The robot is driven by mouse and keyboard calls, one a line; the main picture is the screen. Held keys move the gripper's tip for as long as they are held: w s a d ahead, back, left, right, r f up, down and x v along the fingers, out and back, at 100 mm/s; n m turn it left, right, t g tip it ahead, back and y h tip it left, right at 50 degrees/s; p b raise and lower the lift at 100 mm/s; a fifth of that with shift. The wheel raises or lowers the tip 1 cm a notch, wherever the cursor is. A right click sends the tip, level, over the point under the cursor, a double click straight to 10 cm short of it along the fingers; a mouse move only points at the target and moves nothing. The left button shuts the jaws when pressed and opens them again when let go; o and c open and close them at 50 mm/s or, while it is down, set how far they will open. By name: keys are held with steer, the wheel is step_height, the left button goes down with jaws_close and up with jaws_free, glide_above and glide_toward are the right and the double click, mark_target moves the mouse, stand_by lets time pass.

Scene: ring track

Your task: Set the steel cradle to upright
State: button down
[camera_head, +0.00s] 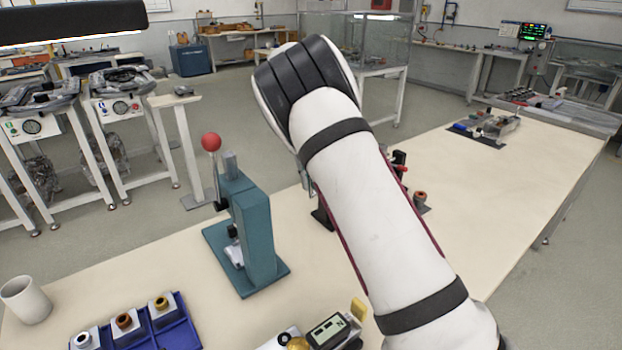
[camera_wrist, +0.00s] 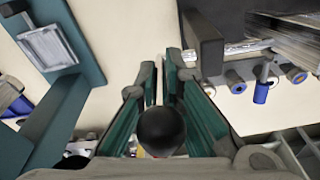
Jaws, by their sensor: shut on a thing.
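My gripper (camera_wrist: 162,78) shows in the wrist view with its two green-padded fingers pointing up the picture. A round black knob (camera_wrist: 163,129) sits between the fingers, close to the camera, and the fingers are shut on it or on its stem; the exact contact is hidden. A dark block with shiny steel-looking parts (camera_wrist: 270,35) lies to the upper right of the fingers; I cannot tell whether it is the steel cradle or how it is tilted. In the head view my arm hides my gripper and most of a black and red fixture (camera_head: 399,160) behind it.
A teal press (camera_head: 258,235) with a red ball lever (camera_head: 211,142) stands left of my arm. A blue tray (camera_head: 178,328) with several ring pieces, a white cup (camera_head: 25,299) and a small display device (camera_head: 328,330) are nearer. The bench's right part is largely clear.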

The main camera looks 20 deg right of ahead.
steer(key=shift+w+d+g, duration=0.15)
steer(key=shift+w+g, duration=0.05)
steer(key=shift+g, duration=0.1)
steer(key=shift+f, duration=0.1)
stand_by(0.4)
steer(key=c, duration=1.7)
jaws_free()
steer(key=shift+r, duration=0.25)
steer(key=shift+w+a+r, duration=0.15)
steer(key=shift+w+r, duration=0.25)
steer(key=shift+r, duration=1.45)
steer(key=shift+w+a+r, duration=0.2)
steer(key=shift+w+r, duration=0.2)
steer(key=shift+r, duration=1.5)
steer(key=shift+w+a+r, duration=0.15)
steer(key=shift+w+r, duration=0.25)
steer(key=shift+r, duration=1.45)
steer(key=shift+c, duration=0.5)
